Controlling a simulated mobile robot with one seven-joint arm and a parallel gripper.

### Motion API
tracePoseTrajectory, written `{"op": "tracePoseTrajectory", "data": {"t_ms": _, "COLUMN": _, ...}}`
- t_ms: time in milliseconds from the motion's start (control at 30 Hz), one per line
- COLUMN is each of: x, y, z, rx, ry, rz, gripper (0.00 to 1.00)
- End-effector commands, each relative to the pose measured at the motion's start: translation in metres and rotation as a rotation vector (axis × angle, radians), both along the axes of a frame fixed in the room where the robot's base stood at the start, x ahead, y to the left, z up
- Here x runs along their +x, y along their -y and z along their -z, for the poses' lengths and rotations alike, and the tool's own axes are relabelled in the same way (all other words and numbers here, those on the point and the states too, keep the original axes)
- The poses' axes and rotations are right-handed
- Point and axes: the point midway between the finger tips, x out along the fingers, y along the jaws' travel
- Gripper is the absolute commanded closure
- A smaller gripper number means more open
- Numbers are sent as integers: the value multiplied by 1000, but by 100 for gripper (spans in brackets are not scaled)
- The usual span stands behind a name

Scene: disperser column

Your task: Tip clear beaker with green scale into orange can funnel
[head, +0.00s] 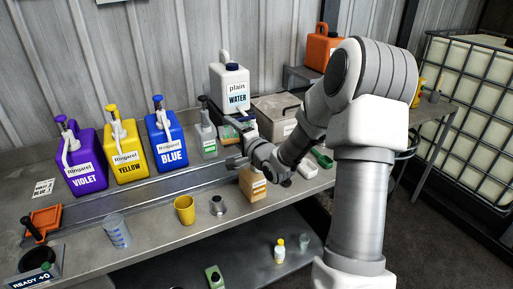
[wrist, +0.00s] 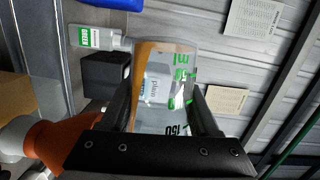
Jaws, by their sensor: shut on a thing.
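A clear beaker (wrist: 178,85) with a green scale fills the middle of the wrist view, between the two fingers of my gripper (wrist: 165,112). My gripper is shut on it. In the head view my gripper (head: 238,161) is over the bench, in front of the white water can; the beaker is hard to make out there. An orange can (head: 318,50) stands at the back right, partly behind my arm; I cannot make out a funnel on it. An orange and white shape (wrist: 62,143) is at the lower left of the wrist view; I cannot tell what it is.
Violet (head: 84,160), yellow (head: 126,150) and blue (head: 166,140) pump cans line the bench's back. A white water can (head: 231,88) stands farther right. A tan box (head: 253,183), yellow cup (head: 184,210) and blue-marked beaker (head: 117,231) stand nearer the front.

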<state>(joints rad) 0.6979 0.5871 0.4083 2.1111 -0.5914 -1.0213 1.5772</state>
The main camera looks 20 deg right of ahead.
Motion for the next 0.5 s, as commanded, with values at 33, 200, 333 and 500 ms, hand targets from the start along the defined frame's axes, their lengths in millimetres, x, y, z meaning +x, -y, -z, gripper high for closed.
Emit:
{"op": "tracePoseTrajectory", "data": {"t_ms": 33, "x": 0, "y": 0, "z": 0, "rx": 6, "ry": 2, "rz": 0, "gripper": 92}}
{"op": "tracePoseTrajectory", "data": {"t_ms": 200, "x": 0, "y": 1, "z": 1, "rx": 29, "ry": 7, "rz": 0, "gripper": 92}}
{"op": "tracePoseTrajectory", "data": {"t_ms": 333, "x": 0, "y": 1, "z": 2, "rx": 46, "ry": 12, "rz": 0, "gripper": 92}}
{"op": "tracePoseTrajectory", "data": {"t_ms": 500, "x": 0, "y": 2, "z": 0, "rx": 68, "ry": 17, "rz": 0, "gripper": 92}}
